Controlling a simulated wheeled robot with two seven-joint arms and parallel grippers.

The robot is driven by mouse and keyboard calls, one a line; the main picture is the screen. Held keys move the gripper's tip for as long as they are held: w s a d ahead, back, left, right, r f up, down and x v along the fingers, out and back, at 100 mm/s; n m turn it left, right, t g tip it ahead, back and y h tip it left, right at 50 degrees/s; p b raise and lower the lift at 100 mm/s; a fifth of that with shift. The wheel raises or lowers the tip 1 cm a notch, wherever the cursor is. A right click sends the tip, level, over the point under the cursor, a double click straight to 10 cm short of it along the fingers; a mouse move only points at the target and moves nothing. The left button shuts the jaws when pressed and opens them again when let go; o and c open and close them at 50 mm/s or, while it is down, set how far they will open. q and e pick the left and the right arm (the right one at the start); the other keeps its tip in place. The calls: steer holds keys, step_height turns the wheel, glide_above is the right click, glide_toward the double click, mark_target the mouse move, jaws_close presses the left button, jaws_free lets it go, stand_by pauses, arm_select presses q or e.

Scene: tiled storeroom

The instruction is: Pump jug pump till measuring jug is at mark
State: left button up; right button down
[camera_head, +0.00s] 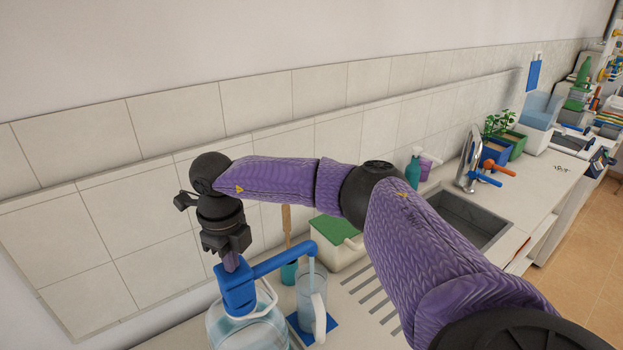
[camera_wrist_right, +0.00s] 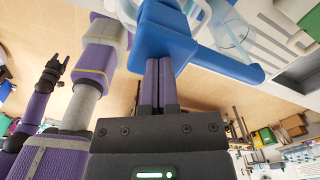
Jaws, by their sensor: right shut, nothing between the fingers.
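The blue jug pump (camera_head: 236,287) sits on top of a clear water jug (camera_head: 252,334), low in the head view. My right gripper (camera_head: 231,262) is shut and empty, pointing down with its fingertips at the pump's top. In the right wrist view, the shut fingers (camera_wrist_right: 158,82) meet the blue pump (camera_wrist_right: 163,38). The pump's spout reaches right over the clear measuring jug (camera_head: 306,287), which stands on a blue mat (camera_head: 297,322). I cannot make out its water level or mark. My left gripper (camera_wrist_right: 55,69) shows small at the left of the wrist view; its jaw state is unclear.
A pale box with a green lid (camera_head: 327,229) and a teal holder with a wooden-handled tool (camera_head: 287,222) stand behind the jugs. Drain grooves (camera_head: 372,297) lie to the right. A sink (camera_head: 465,220), tap and green plants are farther right. A tiled wall backs the counter.

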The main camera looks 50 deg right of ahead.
steer(key=shift+r, duration=0.15)
step_height(320, 180, up, 3)
steer(key=shift+f+p, duration=0.2)
steer(key=shift+p, duration=1.05)
steer(key=shift+f, duration=0.1)
